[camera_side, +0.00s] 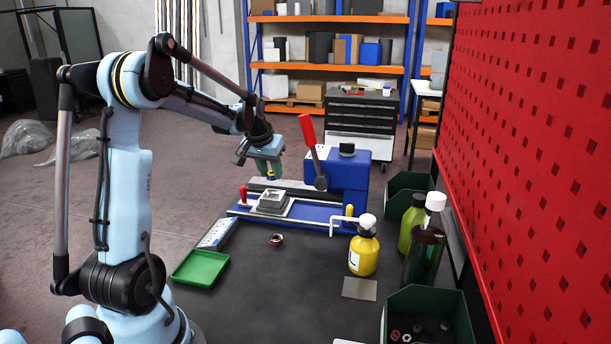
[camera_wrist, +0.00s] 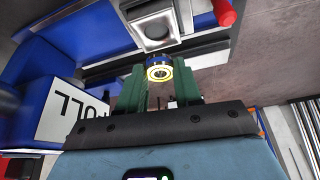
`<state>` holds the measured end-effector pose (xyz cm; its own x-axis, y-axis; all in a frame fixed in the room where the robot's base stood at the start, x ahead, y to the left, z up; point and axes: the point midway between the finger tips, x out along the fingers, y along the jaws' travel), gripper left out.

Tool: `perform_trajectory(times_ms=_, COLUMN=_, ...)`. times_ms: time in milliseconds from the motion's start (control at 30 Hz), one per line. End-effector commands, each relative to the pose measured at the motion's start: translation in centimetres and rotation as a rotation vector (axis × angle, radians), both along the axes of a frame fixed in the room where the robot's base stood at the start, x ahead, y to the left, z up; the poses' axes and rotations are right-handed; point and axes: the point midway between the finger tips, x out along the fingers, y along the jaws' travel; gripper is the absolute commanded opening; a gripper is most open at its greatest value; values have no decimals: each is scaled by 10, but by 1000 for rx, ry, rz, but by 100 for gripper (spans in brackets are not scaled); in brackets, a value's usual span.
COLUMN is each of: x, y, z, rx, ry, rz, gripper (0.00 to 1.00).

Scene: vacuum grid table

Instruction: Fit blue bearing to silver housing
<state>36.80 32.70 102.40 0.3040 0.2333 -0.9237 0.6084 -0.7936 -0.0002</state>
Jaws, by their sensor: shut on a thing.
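My gripper (camera_side: 268,172) hangs above the blue fixture, pointing down. In the wrist view its green fingers (camera_wrist: 158,82) are shut on the blue bearing (camera_wrist: 158,69), a small ring with a blue outside and a yellow ring on its face. In the side view the bearing is too small to make out clearly. The silver housing (camera_side: 272,201) is a square block on the fixture's bed, below my gripper. In the wrist view the housing (camera_wrist: 153,35) is just beyond the bearing, with a round recess. The bearing appears held above the housing, apart from it.
A blue press (camera_side: 348,180) with a red lever (camera_side: 308,130) stands right of the housing. A red knob (camera_side: 243,193) is at its left. A red-and-black ring (camera_side: 276,240), green tray (camera_side: 201,269) and yellow bottle (camera_side: 363,254) stand in front. Green bins (camera_side: 428,318) are at right.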

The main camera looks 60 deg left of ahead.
Motion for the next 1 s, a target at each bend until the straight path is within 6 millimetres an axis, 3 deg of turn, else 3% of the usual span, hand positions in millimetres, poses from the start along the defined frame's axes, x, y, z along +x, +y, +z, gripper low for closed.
perform_trajectory(times_ms=233, x=-1, y=-1, z=0, rx=1, ry=-1, rz=0, gripper=0)
perform_trajectory(times_ms=700, x=-1, y=-1, z=-31, rx=1, ry=-1, rz=0, gripper=0)
perform_trajectory(times_ms=1000, x=-1, y=-1, z=-38, rx=1, ry=-1, rz=0, gripper=0)
